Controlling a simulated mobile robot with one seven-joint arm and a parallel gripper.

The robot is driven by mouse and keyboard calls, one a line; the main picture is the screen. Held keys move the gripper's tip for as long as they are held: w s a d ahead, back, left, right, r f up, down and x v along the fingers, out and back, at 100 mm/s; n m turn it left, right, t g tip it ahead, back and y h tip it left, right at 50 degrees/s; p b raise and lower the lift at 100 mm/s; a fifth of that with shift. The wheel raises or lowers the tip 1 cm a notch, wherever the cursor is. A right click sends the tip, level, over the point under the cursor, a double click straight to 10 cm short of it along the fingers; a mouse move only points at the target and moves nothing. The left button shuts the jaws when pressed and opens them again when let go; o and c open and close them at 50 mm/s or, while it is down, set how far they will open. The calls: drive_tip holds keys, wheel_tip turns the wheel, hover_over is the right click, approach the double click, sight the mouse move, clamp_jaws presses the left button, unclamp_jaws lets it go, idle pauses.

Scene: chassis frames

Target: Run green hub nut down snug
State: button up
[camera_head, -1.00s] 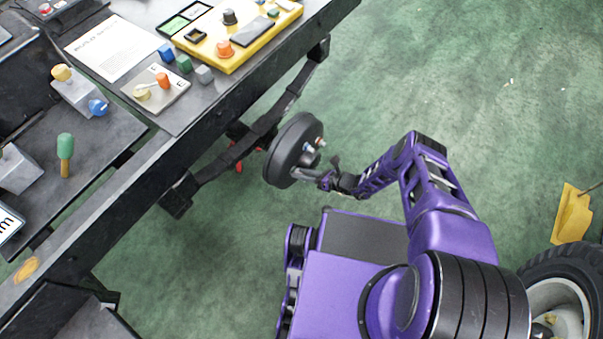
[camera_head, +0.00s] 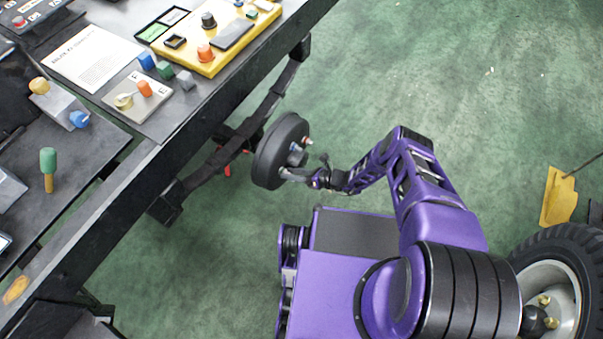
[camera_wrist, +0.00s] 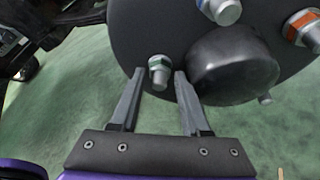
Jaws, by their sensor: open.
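The wheel hub is a dark round drum (camera_head: 270,155) beside the bench; its face fills the top of the wrist view (camera_wrist: 135,25). The green hub nut (camera_wrist: 159,64), a metal nut with a greenish band on a stud, sits low on that face. My gripper (camera_wrist: 159,73) is open, with one fingertip on each side of this nut. I cannot tell whether either finger touches it. In the head view my gripper (camera_head: 290,174) is at the hub's lower right edge, and the green nut cannot be made out there.
A nut with a blue band (camera_wrist: 208,8) and one with a red-orange band (camera_wrist: 301,27) are higher on the hub. The dark centre cap (camera_wrist: 236,65) bulges just right of my right finger. The bench (camera_head: 165,165) stands left; a wheel (camera_head: 560,285) is lower right.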

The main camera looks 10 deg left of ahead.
drive_tip(key=p+v, duration=0.1)
drive_tip(key=v, duration=1.6)
drive_tip(key=shift+r+p, duration=0.2)
drive_tip(key=shift+p, duration=0.15)
drive_tip(key=shift+w+d, duration=0.1)
drive_tip(key=shift+w, duration=0.05)
